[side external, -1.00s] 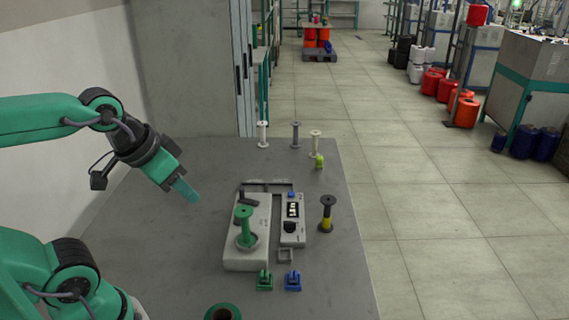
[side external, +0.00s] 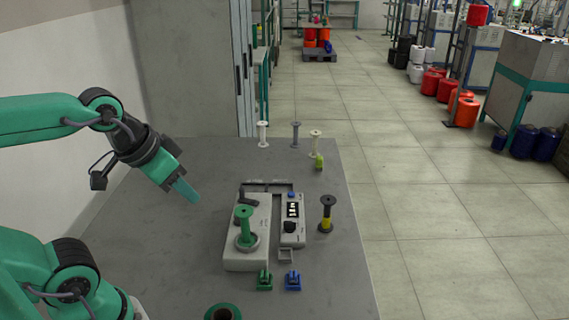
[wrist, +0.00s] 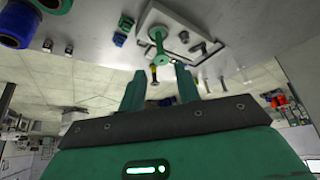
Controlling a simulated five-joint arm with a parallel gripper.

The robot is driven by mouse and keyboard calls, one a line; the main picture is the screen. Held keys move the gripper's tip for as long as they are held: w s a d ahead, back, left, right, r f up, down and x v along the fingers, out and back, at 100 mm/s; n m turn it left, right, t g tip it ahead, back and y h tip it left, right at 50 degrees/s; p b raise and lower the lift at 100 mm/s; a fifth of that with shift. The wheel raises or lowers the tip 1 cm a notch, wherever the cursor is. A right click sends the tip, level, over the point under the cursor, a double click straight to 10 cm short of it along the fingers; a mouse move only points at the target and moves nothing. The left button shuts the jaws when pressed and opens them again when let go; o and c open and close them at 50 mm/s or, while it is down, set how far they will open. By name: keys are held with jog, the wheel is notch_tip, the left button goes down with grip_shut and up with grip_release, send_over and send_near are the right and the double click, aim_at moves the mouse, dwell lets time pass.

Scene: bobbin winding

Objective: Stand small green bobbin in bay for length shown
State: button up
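A green bobbin (side external: 243,226) stands upright in the round cup of the grey winding machine (side external: 247,262). It also shows in the wrist view (wrist: 158,48), beyond my fingertips. A small display (side external: 293,210) on the machine's control box shows white characters too small to read surely. A dark-edged frame (side external: 267,185) lies behind the machine; I cannot tell whether it forms the bays. My gripper (side external: 190,195) hangs above the table to the left of the bobbin, apart from it. In the wrist view its two fingers (wrist: 160,82) are spread with nothing held between them.
A black bobbin with yellow thread (side external: 327,215) stands right of the machine. Pale and grey bobbins (side external: 295,135) stand at the back. Green (side external: 264,281) and blue (side external: 293,281) clamp-like pieces and a green spool (side external: 222,312) are in front. The table's left part is clear.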

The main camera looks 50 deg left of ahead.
jog(key=o, duration=0.5)
jog(key=w+f+n+g, duration=0.1)
jog(key=w+n, duration=0.3)
jog(key=n, duration=0.5)
jog(key=w+f+n+g, duration=0.1)
jog(key=w+n, duration=0.3)
jog(key=n, duration=0.5)
jog(key=w+f+n+g, duration=0.1)
jog(key=w+n+g, duration=0.2)
jog(key=n, duration=0.6)
jog(key=shift+w+d+f+g, duration=0.15)
jog(key=shift+w+d, duration=0.05)
jog(key=shift+w, duration=0.25)
jog(key=shift+w+d+f+g, duration=0.1)
jog(key=shift+w+d+g, duration=0.05)
jog(key=shift+w, duration=0.3)
